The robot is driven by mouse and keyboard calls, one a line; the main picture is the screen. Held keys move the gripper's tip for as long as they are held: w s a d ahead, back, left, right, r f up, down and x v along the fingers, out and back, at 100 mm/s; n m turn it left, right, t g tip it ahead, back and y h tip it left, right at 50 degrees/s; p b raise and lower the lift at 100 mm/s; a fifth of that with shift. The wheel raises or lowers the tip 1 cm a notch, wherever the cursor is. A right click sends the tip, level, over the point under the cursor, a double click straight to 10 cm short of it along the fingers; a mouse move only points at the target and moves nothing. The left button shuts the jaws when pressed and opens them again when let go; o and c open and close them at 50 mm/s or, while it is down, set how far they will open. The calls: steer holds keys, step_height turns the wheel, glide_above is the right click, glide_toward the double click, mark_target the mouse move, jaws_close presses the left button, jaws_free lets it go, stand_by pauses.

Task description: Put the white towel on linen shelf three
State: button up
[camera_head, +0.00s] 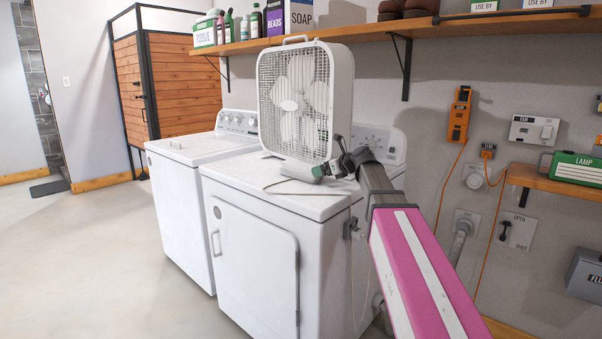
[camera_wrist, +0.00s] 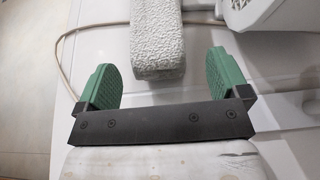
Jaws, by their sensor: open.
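My gripper (camera_head: 322,172) is low over the right white machine's top, beside the base of the fan. In the wrist view my gripper (camera_wrist: 162,70) is open, its two green fingers apart. A white, rough-textured block (camera_wrist: 156,40) lies ahead of and partly between the fingers, with no clear contact. No shelf marked as linen shelf three can be made out.
A white box fan (camera_head: 298,95) stands on the right machine (camera_head: 255,250), with a cord on its top. The left machine (camera_head: 185,148) has a clear top. A wooden wall shelf (camera_head: 350,34) above holds bottles and boxes. A wooden cabinet (camera_head: 175,85) stands behind; the left floor is clear.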

mark_target(301, 171)
steer(key=shift+r+x, duration=0.1)
steer(key=shift+x, duration=1.25)
steer(key=shift+r+x, duration=0.15)
steer(key=shift+x, duration=1.15)
steer(key=shift+s+a, duration=0.1)
steer(key=shift+a, duration=0.05)
steer(key=c, duration=1.2)
steer(key=shift+o, duration=0.2)
steer(key=shift+r, duration=0.1)
